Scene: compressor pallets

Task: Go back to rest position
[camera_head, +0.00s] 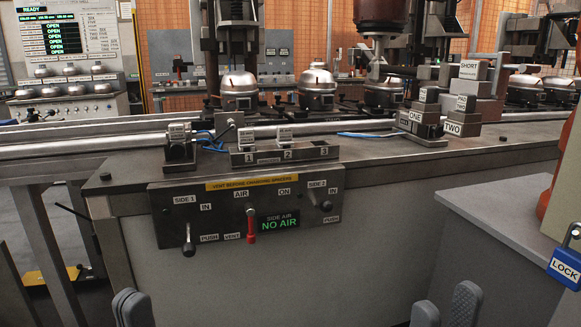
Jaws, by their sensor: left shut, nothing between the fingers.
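My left gripper (132,307) shows at the bottom edge, left of the middle. Its grey fingers are together with nothing between them. My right gripper (446,308) shows at the bottom edge, right of the middle. Its two grey fingers stand apart with nothing seen between them. Both grippers are in front of the bench, below the control panel (290,236), and appear clear of it. Only the finger ends are in view; the arms are hidden below the frame.
The panel has a black-knobbed lever (188,243), a red lever (251,226) and a "NO AIR" display. A numbered block (284,154) sits on the bench (390,185). A grey cabinet (505,225) with a blue lock (565,268) stands at the right. Compressors (316,88) line the back.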

